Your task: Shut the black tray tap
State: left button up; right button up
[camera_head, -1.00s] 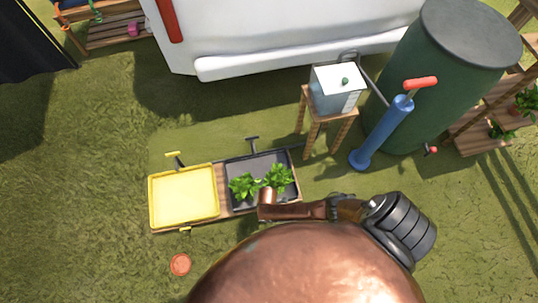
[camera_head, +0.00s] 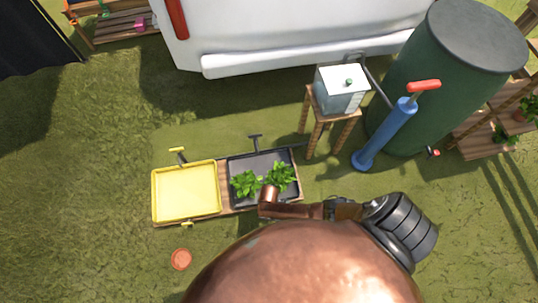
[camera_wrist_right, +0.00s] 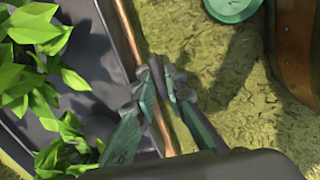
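The black tray (camera_head: 238,166) stands right of the yellow tray (camera_head: 160,192) on a wooden base and holds leafy green plants (camera_head: 262,180). A dark T-shaped handle (camera_head: 255,140) stands at its far side. Its near side is hidden by my right arm in the head view, so no tap there can be made out. In the right wrist view my right gripper (camera_wrist_right: 162,80) has its fingertips together above the wooden edge (camera_wrist_right: 130,40), beside the black tray (camera_wrist_right: 88,30). I cannot tell whether the dark parts at the tips include a tap. My left gripper is not in view.
The yellow tray has a yellow handle (camera_head: 177,152) behind and a yellow tap-like part (camera_head: 187,224) in front. A blue pump (camera_head: 385,135), a stool with a box (camera_head: 340,90) and a green barrel (camera_head: 455,75) stand right.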

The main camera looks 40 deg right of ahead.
jog(key=o, duration=0.4)
jog(key=shift+c, duration=0.2)
notch_tip(320, 180, up, 12)
dwell(0.5)
dwell(0.5)
